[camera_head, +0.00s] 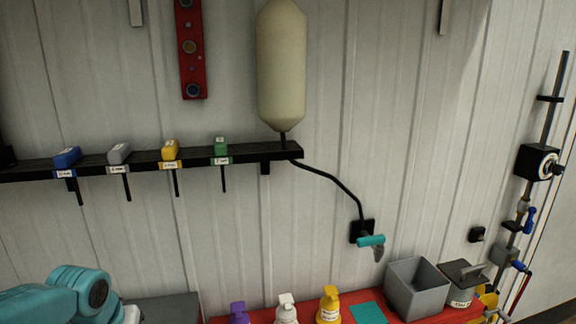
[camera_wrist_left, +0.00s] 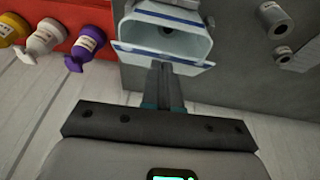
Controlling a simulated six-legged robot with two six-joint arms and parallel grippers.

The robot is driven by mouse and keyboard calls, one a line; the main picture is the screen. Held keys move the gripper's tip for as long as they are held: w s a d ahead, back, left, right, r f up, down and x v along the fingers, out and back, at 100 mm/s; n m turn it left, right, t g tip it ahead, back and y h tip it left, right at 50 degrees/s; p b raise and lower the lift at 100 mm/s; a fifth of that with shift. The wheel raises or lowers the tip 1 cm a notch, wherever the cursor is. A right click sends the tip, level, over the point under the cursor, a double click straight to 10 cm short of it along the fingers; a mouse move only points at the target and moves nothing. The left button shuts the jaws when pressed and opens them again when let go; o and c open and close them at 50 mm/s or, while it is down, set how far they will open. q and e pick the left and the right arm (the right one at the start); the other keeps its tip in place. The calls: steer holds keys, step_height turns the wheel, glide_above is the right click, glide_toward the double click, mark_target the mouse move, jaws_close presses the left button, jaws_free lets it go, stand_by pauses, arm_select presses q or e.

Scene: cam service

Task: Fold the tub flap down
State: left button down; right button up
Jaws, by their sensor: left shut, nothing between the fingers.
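In the left wrist view a pale, see-through tub (camera_wrist_left: 187,30) with blue edges stands at the top middle, its opening towards the camera. Its flap (camera_wrist_left: 133,50) appears as the pale blue-edged strip along the near side of the opening. My left gripper (camera_wrist_left: 164,66) is shut and empty, its fingertips overlapping the flap's edge in the picture. I cannot tell whether they touch it. The tub is not seen in the head view, where only my left arm shows at the lower left. My right gripper is in neither view.
Purple (camera_wrist_left: 85,47), white (camera_wrist_left: 45,36) and yellow (camera_wrist_left: 12,27) bottles stand on a red surface (camera_wrist_left: 72,13). Grey rolls (camera_wrist_left: 273,15) lie right of the tub on a grey surface (camera_wrist_left: 235,60). A grey bin (camera_head: 415,290) stands at lower right in the head view.

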arm_select(q)
steer(key=shift+f+b, duration=1.2)
steer(key=shift+f, duration=0.15)
stand_by(0.3)
stand_by(0.5)
step_height(320, 180, up, 6)
steer(key=p, duration=0.4)
steer(key=shift+p, duration=0.3)
steer(key=shift+r, duration=0.3)
steer(key=v, duration=1.5)
steer(key=shift+s+r, duration=0.2)
steer(key=shift+r, duration=0.2)
